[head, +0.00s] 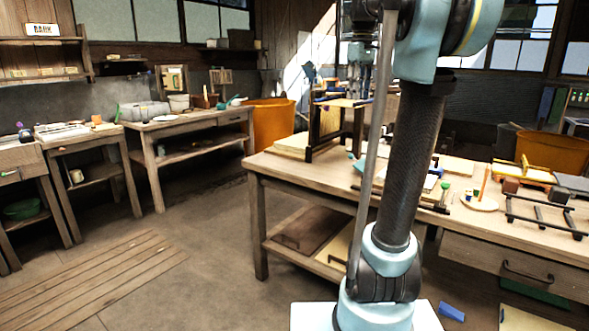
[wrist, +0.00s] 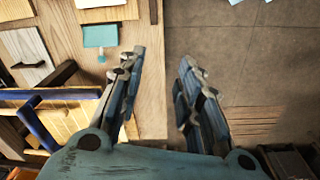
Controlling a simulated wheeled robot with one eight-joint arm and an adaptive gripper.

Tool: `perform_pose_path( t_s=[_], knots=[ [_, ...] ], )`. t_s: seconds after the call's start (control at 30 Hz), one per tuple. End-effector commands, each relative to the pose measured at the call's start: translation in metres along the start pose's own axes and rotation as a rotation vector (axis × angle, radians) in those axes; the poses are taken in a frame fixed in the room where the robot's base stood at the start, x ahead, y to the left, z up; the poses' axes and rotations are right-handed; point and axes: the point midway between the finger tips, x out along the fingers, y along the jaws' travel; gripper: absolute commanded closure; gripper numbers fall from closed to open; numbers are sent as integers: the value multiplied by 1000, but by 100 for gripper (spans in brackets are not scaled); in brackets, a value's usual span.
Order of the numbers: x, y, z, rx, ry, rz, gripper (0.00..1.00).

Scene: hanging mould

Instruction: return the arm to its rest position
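My gripper (wrist: 161,57) shows in the wrist view with its two fingers spread apart and nothing between them. It points down over the edge of a wooden workbench (wrist: 150,85), with the bench top to the left and the floor to the right. My arm stands upright in the head view, in front of the workbench (head: 285,168).
A dark wooden frame (head: 357,128) stands on the workbench. A candle-like orange stick (head: 484,182) and a dark rack (head: 540,214) are at its right. Side benches (head: 185,123) and an orange tub (head: 270,122) stand at the left. The floor (head: 215,230) between is mostly clear.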

Motion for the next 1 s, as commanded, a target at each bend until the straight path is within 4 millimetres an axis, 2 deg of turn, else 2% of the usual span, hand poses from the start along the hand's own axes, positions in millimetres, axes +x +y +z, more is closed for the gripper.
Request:
perform_pose_path(
  t_s=[0.03, 0.27, 0.47, 1.0],
  knots=[
    [13, -11, 11, 25, 4, 3, 68],
    [73, -53, 54, 151, 27, 19, 68],
    [133, -90, 94, 262, 49, 29, 68],
    [322, -182, 201, 554, 113, 44, 68]
  ],
)
